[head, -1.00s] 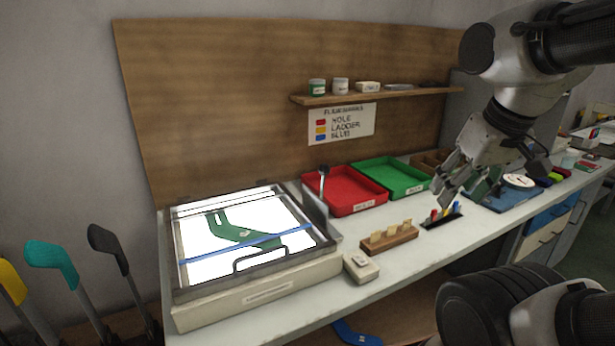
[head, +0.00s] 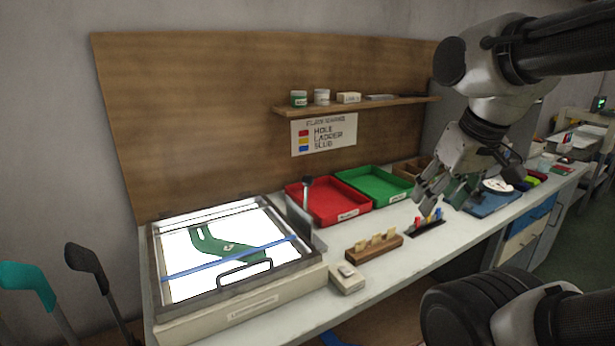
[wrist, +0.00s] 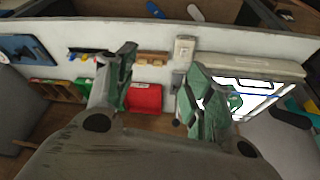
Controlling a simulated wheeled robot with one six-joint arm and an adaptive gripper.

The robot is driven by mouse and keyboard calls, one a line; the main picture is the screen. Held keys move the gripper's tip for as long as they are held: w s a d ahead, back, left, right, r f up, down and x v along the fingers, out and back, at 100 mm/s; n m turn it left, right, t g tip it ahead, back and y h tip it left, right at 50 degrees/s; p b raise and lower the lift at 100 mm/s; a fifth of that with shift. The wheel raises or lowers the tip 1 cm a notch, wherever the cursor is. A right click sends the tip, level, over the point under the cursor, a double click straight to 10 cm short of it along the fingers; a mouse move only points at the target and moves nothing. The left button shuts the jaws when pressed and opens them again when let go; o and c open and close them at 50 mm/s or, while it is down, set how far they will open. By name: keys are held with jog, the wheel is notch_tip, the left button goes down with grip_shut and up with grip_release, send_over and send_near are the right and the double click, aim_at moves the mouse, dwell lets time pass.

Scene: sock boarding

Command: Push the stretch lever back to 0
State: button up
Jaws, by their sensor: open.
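A lever with a dark knob (head: 307,183) stands upright at the right side of the light box (head: 240,310); I take it to be the stretch lever. Its scale marks are too small to read. A green sock shape (head: 222,246) lies on the lit panel under a blue band (head: 228,259). My gripper (head: 436,198) is open and empty, over the right part of the bench, well to the right of the lever. In the wrist view my gripper (wrist: 158,75) shows two spread fingers, and the right one covers part of the light box.
A red tray (head: 347,214) and a green tray (head: 398,196) stand behind the bench's middle. A small pale box (head: 347,279), a wooden block with tags (head: 374,247) and a dark rack of coloured pegs (head: 427,226) stand in front. A shelf (head: 360,104) hangs above.

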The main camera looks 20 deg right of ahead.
jog(key=w+a+m+g, duration=0.1)
jog(key=w+a, duration=0.3)
jog(key=w, duration=0.7)
jog(key=w+a+f+m+g+y, duration=0.1)
jog(key=w+a, duration=0.3)
jog(key=w, duration=0.7)
jog(key=w+a+m+g, duration=0.1)
jog(key=w+a+m, duration=0.2)
jog(key=w, duration=0.9)
jog(key=shift+a+f+y, duration=0.15)
jog(key=shift+a+y, duration=0.25)
jog(key=shift+a, duration=0.7)
jog(key=shift+s+f+m, duration=0.15)
jog(key=shift+s+m, duration=0.1)
jog(key=shift+m, duration=0.15)
jog(key=f, duration=0.2)
jog(key=a+f, duration=0.1)
jog(key=f, duration=0.4)
jog(key=shift+w+a+f, duration=0.15)
jog(key=shift+w+f, duration=0.2)
grip_shut()
